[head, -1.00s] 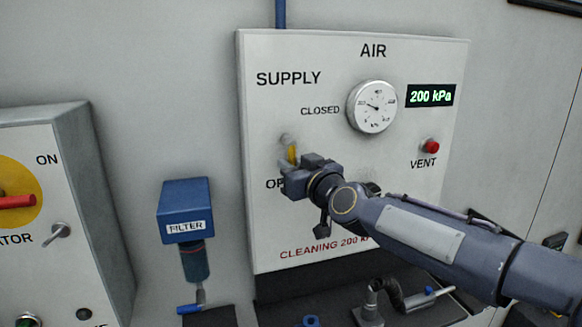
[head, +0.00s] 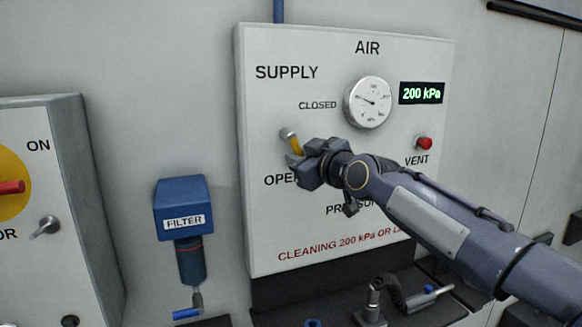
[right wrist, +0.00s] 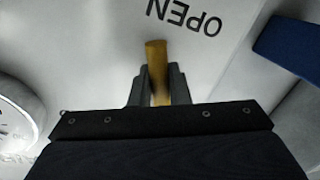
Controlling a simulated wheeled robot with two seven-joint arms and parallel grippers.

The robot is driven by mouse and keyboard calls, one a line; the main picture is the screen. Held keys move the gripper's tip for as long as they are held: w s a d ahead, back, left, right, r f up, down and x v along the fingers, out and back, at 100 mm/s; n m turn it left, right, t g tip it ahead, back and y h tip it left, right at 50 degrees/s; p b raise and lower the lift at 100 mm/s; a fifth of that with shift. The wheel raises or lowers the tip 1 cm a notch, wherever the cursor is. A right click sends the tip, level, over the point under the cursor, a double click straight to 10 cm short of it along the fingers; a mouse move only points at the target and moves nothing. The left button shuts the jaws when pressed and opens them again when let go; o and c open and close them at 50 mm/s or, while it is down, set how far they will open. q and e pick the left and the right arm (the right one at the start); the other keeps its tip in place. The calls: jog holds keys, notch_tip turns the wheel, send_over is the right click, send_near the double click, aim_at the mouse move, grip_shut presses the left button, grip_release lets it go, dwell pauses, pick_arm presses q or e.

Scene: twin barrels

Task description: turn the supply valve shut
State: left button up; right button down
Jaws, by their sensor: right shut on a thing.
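The supply valve's yellow lever (head: 294,145) hangs from a metal pivot (head: 288,133) on the white air panel (head: 300,215). In the head view it slants down and to the right, between the CLOSED label to the upper right and the OPEN label below. My right gripper (head: 301,158) is shut on the lever's lower part. In the right wrist view the yellow lever (right wrist: 157,65) stands between the two dark fingers, with the OPEN label beyond it. My left gripper is not in view.
A round gauge (head: 368,102), a green display (head: 421,93) reading 200 kPa and a red vent button (head: 424,143) are on the panel. A blue filter (head: 183,210) hangs left of it. A grey box (head: 40,200) with a red handle stands further left.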

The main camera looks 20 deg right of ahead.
aim_at(303, 136)
jog(key=n, duration=0.1)
jog(key=d+n, duration=0.1)
jog(key=shift+r+n, duration=0.3)
jog(key=shift+d+r+n+g+h, duration=0.15)
jog(key=shift+d+r+n+h, duration=0.1)
jog(key=shift+n, duration=0.35)
jog(key=shift+d+r+n+g+h, duration=0.15)
jog(key=shift+r+n+h, duration=0.1)
jog(key=shift+n, duration=0.35)
jog(key=n+p, duration=0.1)
jog(key=r+n+h, duration=0.1)
jog(key=shift+d+r+n+p, duration=0.1)
jog(key=shift+d+n+p, duration=0.2)
jog(key=shift+n+p, duration=0.1)
jog(key=shift+d+r+n+h+p, duration=0.1)
jog(key=shift+r+n+h+p, duration=0.25)
jog(key=shift+n, duration=0.45)
jog(key=shift+d+r+n+h+p, duration=0.15)
jog(key=shift+r+n+p, duration=0.15)
jog(key=shift+n+p, duration=0.35)
jog(key=shift+a+n, duration=0.1)
jog(key=shift+n, duration=0.25)
jog(key=c, duration=1.4)
grip_release()
jog(key=shift+c, duration=0.2)
